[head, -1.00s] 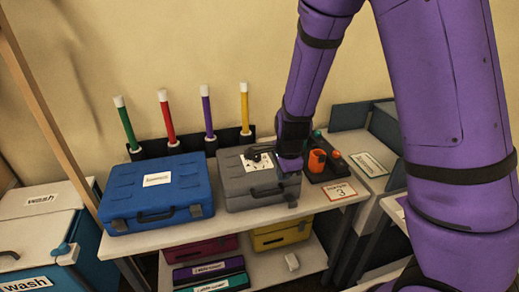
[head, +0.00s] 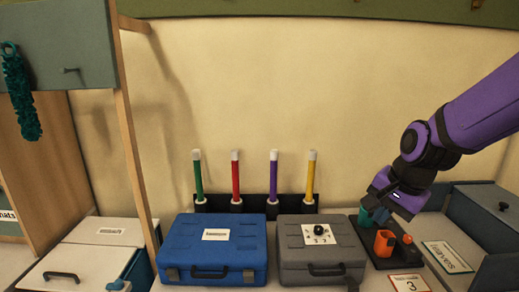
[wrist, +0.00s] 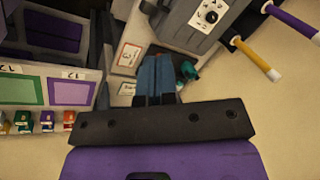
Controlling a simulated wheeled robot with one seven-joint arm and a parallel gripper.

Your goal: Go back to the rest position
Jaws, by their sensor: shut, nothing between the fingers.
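My purple arm comes in from the right in the head view. My gripper (head: 379,212) hangs over the black tray (head: 381,262) at the right of the bench. In the wrist view the two fingers (wrist: 156,78) are together with nothing visible between them.
A grey case (head: 322,263) with a dial on its lid and a blue case (head: 203,250) stand left of the tray. Behind them, several coloured sticks stand in a black rack (head: 256,203). A card marked 3 (head: 408,283) lies in front of the tray. The wall space above is clear.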

